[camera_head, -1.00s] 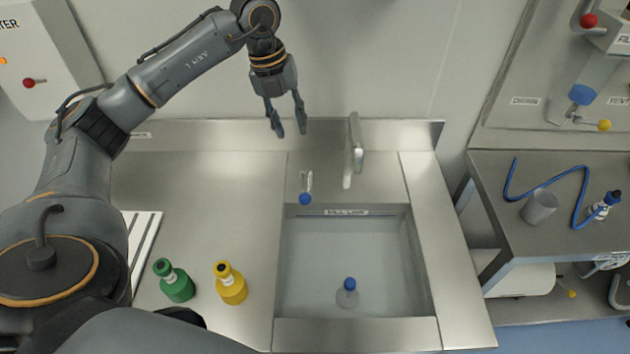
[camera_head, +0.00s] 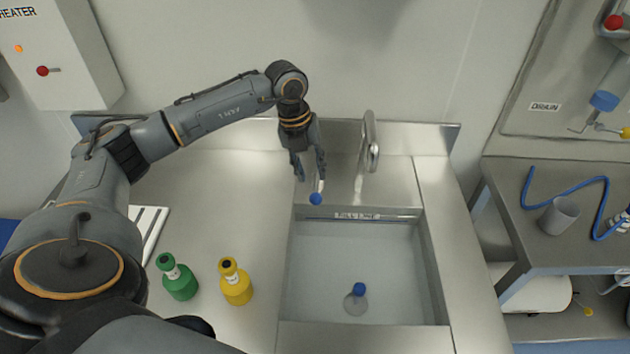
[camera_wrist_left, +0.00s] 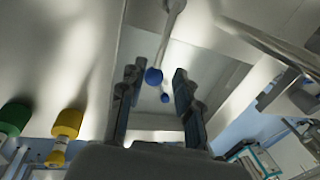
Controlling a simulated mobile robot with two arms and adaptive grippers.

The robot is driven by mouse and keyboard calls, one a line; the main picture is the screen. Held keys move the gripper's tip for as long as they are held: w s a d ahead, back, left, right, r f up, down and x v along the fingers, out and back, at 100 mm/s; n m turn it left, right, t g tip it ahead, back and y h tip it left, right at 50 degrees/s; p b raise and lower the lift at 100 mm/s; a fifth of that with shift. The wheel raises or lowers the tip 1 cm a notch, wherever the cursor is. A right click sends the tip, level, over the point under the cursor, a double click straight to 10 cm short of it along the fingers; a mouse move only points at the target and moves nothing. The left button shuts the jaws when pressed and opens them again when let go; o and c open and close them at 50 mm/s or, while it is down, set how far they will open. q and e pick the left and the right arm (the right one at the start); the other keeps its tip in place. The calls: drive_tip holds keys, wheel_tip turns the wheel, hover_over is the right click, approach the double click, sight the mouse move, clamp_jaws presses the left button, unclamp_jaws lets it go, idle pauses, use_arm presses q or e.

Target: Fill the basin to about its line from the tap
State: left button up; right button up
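The basin (camera_head: 432,270) is sunk in the steel counter, with a fill line label (camera_head: 358,216) on its back wall. It seems to hold water; the exact level against the line is hard to tell. A tap spout (camera_head: 371,150) stands behind it. A tap lever with a blue knob (camera_head: 316,198) is at the basin's back left edge; the knob shows between my fingers in the wrist view (camera_wrist_left: 153,76). My left gripper (camera_head: 310,178) is open, pointing down just above and behind the knob. A blue-capped clear bottle (camera_head: 355,300) is in the basin. My right gripper is not in view.
A green bottle (camera_head: 178,278) and a yellow bottle (camera_head: 236,284) stand on the counter left of the basin. A side bench (camera_head: 510,190) at right holds a grey cup (camera_head: 558,216) and a blue hose (camera_head: 565,184). A heater box (camera_head: 62,60) hangs at upper left.

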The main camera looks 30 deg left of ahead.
sight(316, 189)
use_arm(q)
drive_tip(key=shift+w+d+f+p, duration=0.1)
drive_tip(key=shift+d+f+p, duration=0.05)
drive_tip(key=shift+f, duration=0.75)
drive_tip(key=shift+w+d+f+p, duration=0.1)
drive_tip(key=shift+d+f+p, duration=0.1)
drive_tip(key=shift+f, duration=0.7)
drive_tip(key=shift+w+d+f+p, duration=0.1)
drive_tip(key=shift+f+p, duration=0.05)
drive_tip(key=shift+f, duration=0.75)
clamp_jaws()
